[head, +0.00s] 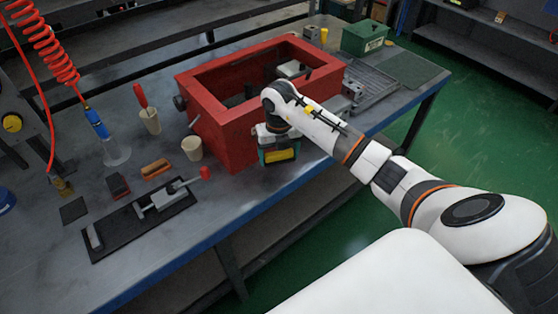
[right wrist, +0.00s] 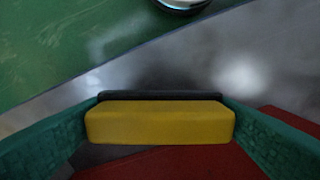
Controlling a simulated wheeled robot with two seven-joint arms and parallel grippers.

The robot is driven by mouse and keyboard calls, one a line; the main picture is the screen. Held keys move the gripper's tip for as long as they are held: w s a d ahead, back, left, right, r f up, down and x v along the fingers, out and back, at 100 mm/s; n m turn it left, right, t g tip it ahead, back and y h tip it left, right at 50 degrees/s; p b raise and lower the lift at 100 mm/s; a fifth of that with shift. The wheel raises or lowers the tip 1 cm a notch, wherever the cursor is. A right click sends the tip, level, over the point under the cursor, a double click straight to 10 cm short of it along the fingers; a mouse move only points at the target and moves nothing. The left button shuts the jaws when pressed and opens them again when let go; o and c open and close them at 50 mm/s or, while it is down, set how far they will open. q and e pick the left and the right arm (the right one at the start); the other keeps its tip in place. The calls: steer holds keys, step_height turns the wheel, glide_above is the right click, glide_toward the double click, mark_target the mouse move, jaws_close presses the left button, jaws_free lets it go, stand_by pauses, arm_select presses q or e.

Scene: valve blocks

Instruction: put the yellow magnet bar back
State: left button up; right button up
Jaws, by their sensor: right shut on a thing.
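The yellow magnet bar (right wrist: 160,122) sits between the two green fingers of my right gripper (right wrist: 160,135) in the right wrist view. A thin dark strip shows along its far side. In the head view my right gripper (head: 279,157) is shut on the bar (head: 284,154), just in front of the red box (head: 225,135) and near the table's front edge. Whether the bar touches the table or the box is unclear. My right wrist hides part of the box's front. My left gripper is not in view.
A black mat (head: 105,241) with a grey clamp lies on the front left of the table. The table's front edge is close.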

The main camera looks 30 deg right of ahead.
mark_target(279, 161)
step_height(279, 161, down, 3)
steer(key=shift+f, duration=0.35)
steer(key=shift+f, duration=0.1)
steer(key=o, duration=0.9)
steer(key=shift+r, duration=0.25)
step_height(279, 161, up, 12)
steer(key=shift+f+b, duration=0.1)
steer(key=shift+b, duration=0.6)
